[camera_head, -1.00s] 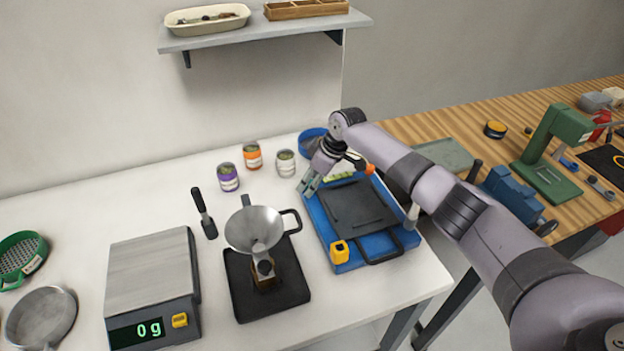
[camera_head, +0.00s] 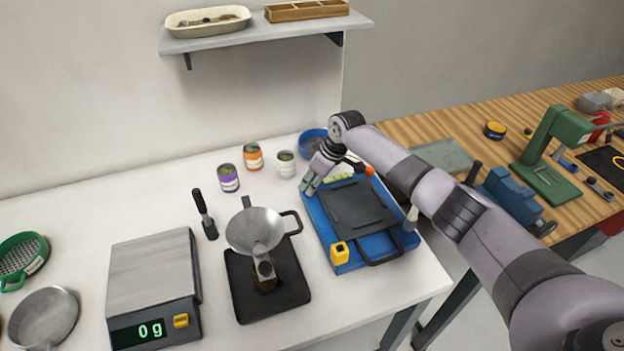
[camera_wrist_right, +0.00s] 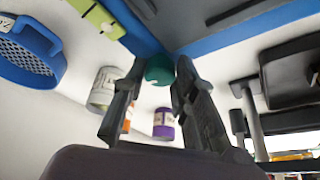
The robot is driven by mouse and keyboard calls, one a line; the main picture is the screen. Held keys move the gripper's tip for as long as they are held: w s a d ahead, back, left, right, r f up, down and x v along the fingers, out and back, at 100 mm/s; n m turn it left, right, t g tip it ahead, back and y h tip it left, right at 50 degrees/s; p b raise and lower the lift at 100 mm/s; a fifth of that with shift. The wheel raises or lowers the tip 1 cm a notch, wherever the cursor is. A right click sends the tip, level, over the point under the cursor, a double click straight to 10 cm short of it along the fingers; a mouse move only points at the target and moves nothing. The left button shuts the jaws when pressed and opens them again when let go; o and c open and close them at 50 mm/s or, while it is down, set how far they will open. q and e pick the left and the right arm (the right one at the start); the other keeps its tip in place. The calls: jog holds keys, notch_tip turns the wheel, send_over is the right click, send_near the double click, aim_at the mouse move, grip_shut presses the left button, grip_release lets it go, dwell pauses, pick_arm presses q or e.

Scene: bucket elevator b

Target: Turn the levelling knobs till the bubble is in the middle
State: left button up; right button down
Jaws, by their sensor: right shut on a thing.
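The blue levelling base (camera_head: 333,262) lies on the white table, a dark plate on top of it. My right gripper (camera_head: 309,187) is at its back left corner. In the right wrist view, my right gripper (camera_wrist_right: 155,82) is shut on a teal-green knob (camera_wrist_right: 159,69) at the corner of the blue base. The lime-green level vial (camera_head: 340,177) lies along the back edge, partly behind my wrist; part of it shows in the right wrist view (camera_wrist_right: 98,17). The bubble cannot be made out. A yellow piece (camera_head: 340,252) is at the front left corner. My left gripper is not in view.
Several small cans (camera_head: 286,164) and a blue sieve (camera_head: 311,141) stand behind. A wooden bench (camera_head: 480,140) is at the right.

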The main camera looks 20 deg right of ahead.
jog(key=m+p, duration=0.1)
jog(key=p, duration=0.1)
jog(key=m+h+p, duration=0.1)
jog(key=m+p, duration=0.1)
jog(key=m+t+p, duration=0.1)
jog(key=m+p, duration=0.1)
jog(key=shift+s+a+r+h+p, duration=0.15)
jog(key=shift+a+r+h+p, duration=0.15)
jog(key=shift+h+p, duration=0.1)
jog(key=m+p, duration=0.1)
jog(key=m, duration=0.2)
jog(key=shift+f+h+p, duration=0.1)
jog(key=shift+h+p, duration=0.25)
jog(key=shift+h, duration=0.05)
jog(key=shift+a+f+m+h+p, duration=0.1)
jog(key=shift+m+h+p, duration=0.5)
jog(key=shift+m, duration=0.9)
jog(key=c, duration=1.3)
grip_release()
jog(key=v, duration=1.2)
